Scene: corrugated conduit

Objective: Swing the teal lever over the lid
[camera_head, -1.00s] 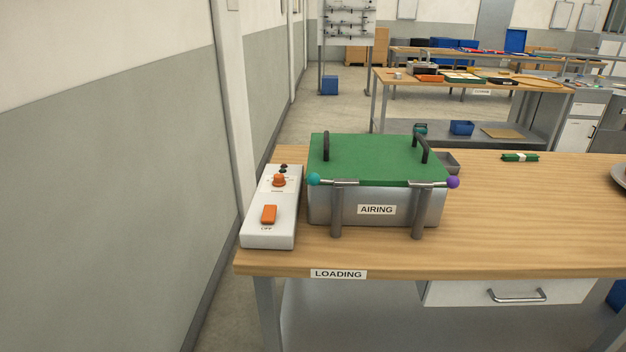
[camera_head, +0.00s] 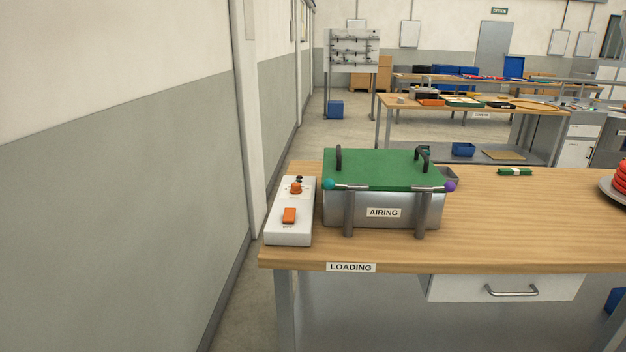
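The teal lever (camera_head: 330,184) is a thin metal rod with a teal ball at its left end, at the front left of the box. It lies level along the front edge of the lid, on top of a grey post. The green lid (camera_head: 382,168) lies flat on the metal box labelled AIRING (camera_head: 340,210) and has two dark handles. A similar lever with a purple ball (camera_head: 450,186) points right at the front right corner. Neither of my grippers shows in the view.
A white control box (camera_head: 290,226) with an orange knob and orange switch stands left of the metal box. A wall rises left of the wooden table (camera_head: 530,220). A green item (camera_head: 515,171) and red rings on a plate (camera_head: 620,180) are to the right. The table's middle right is clear.

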